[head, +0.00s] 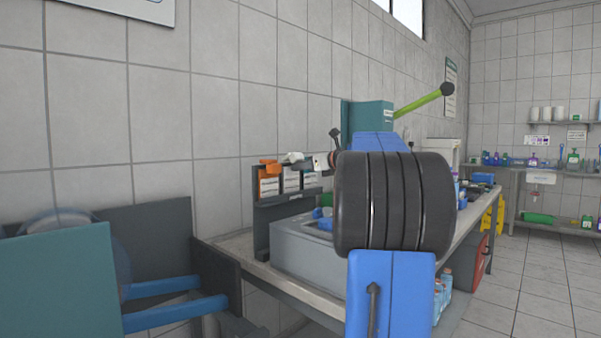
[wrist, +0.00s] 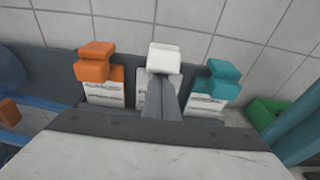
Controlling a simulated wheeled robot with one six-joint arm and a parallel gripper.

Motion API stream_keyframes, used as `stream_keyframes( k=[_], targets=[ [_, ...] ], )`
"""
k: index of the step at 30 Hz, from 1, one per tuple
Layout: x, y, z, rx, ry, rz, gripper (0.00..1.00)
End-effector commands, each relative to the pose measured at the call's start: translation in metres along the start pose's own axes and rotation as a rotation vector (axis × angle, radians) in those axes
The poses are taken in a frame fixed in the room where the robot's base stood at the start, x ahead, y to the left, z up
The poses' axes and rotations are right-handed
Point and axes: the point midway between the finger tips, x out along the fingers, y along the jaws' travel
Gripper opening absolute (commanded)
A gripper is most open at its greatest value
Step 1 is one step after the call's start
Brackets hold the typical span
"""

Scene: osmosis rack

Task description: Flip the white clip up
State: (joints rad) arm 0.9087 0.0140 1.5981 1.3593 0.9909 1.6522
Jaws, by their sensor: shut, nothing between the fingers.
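The white clip (wrist: 165,58) is the middle one of three clips in the wrist view. It sits at the top of a white-labelled cartridge, most of which my fingers hide. My gripper (wrist: 162,82) is shut and empty, its grey fingertips right at the lower edge of the white clip. I cannot tell whether they touch. In the head view the white clip (head: 293,157) shows above the rack, looking slightly tilted. My gripper is mostly hidden there behind my arm.
An orange clip (wrist: 96,62) on its cartridge stands to the left and a teal clip (wrist: 221,78) to the right, both close to my fingers. The dark rack (head: 262,225) stands against the tiled wall. A grey box (head: 300,250) lies in front.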

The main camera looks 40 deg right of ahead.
Motion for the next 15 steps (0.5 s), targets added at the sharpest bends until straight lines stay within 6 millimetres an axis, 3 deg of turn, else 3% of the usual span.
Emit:
stream_keyframes(
  k=[15],
  targets=[
    [-0.004,0.000,0.020,0.001,0.000,0.000,0.00]
  ],
)
